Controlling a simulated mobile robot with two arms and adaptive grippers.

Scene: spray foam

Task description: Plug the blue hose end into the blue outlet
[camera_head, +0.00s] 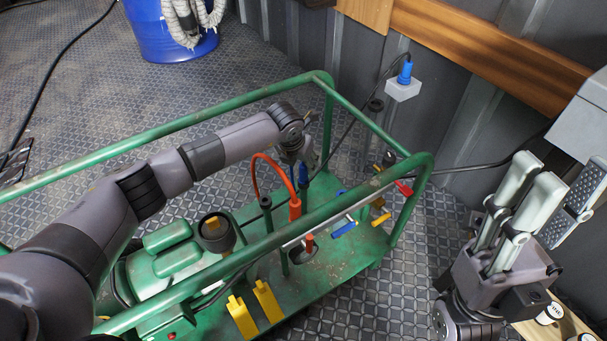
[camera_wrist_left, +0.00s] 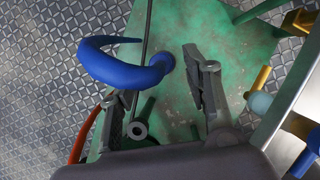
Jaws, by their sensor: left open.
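The blue hose (camera_wrist_left: 118,68) curls above the green base in the left wrist view, rising from a round blue foot; a tip points right at its upper loop. In the head view a bit of it (camera_head: 303,174) shows under my left gripper (camera_head: 306,152). My left gripper (camera_wrist_left: 163,102) is open and empty, its two fingers just below the hose in the wrist view. A blue valve handle (camera_head: 343,229) sits on the pipe at the machine's front right; I cannot tell which opening is the blue outlet. My right gripper (camera_head: 538,185) is raised at the right, away from the machine.
A green tube frame (camera_head: 215,112) surrounds the machine. A blue plug (camera_head: 405,71) sits in a wall socket, and a blue barrel (camera_head: 165,35) stands behind.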

